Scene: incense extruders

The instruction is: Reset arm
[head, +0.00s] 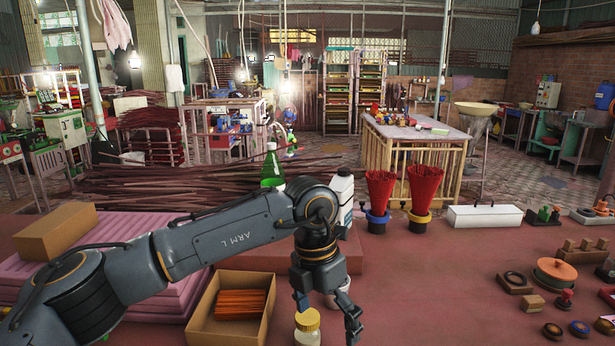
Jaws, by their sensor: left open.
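My left arm (205,243) reaches in from the left across the table, its wrist bent downward. Its gripper (329,318) points down at the front middle of the table, with its two fingers spread apart. A small jar with a yellow lid (307,320) stands right by the left finger; I cannot tell whether they touch. A white cup-like thing (338,293) is partly hidden behind the gripper. I see nothing held between the fingers. My right gripper is not in view.
An open cardboard box (197,330) with orange-red sticks stands left of the gripper. A green bottle (271,168) and a white bottle (342,190) stand behind the arm. Red stick bundles (420,185) stand in holders farther back.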

